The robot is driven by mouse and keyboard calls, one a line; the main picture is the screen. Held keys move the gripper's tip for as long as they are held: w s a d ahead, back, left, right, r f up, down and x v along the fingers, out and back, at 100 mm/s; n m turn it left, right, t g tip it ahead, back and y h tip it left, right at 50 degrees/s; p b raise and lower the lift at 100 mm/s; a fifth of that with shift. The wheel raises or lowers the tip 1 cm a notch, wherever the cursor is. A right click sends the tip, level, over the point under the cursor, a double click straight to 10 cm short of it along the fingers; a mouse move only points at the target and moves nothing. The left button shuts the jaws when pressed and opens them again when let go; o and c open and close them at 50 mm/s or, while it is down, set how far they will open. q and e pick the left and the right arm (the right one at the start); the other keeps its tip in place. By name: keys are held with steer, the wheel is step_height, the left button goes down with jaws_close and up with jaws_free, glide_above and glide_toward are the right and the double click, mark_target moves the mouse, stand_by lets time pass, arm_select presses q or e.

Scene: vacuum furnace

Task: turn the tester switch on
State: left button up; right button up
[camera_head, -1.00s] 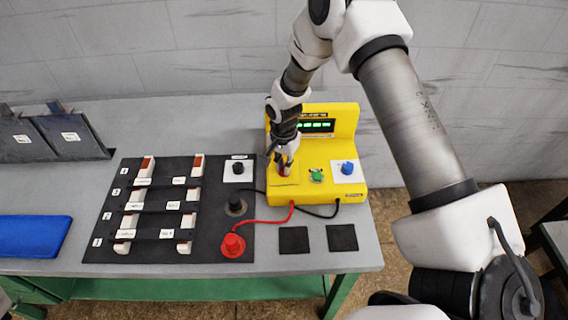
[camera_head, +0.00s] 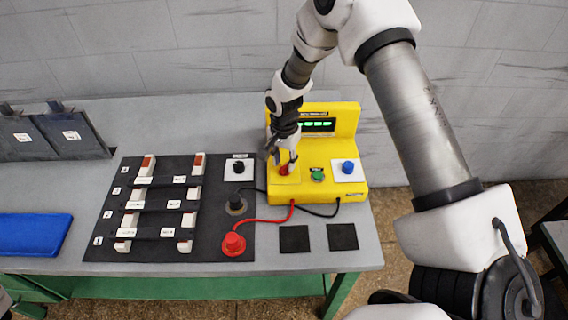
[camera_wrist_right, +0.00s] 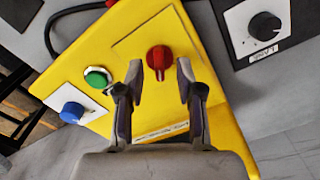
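The yellow tester (camera_head: 318,188) stands at the right of the bench, its display (camera_head: 318,125) lit with green marks. On its face are a red knob (camera_head: 284,170), a green button (camera_head: 317,174) and a blue knob (camera_head: 348,167). My right gripper (camera_head: 282,160) is open just above the red knob, with nothing held. In the right wrist view the red knob (camera_wrist_right: 159,60) shows between and just beyond the spread fingertips (camera_wrist_right: 160,72); no contact is visible. The knob's ridge points toward the gripper. My left gripper is out of view.
A black board (camera_head: 210,225) with several labelled bars, a black knob (camera_head: 238,167) and a red plug (camera_head: 233,243) lies left of the tester. Red and black cables run from the tester. Two black pads (camera_head: 294,239) lie in front. A blue tray (camera_head: 34,235) is far left.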

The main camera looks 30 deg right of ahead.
mark_target(284, 167)
step_height(284, 167, up, 10)
steer(key=shift+r, duration=0.1)
steer(key=shift+s, duration=0.15)
stand_by(0.4)
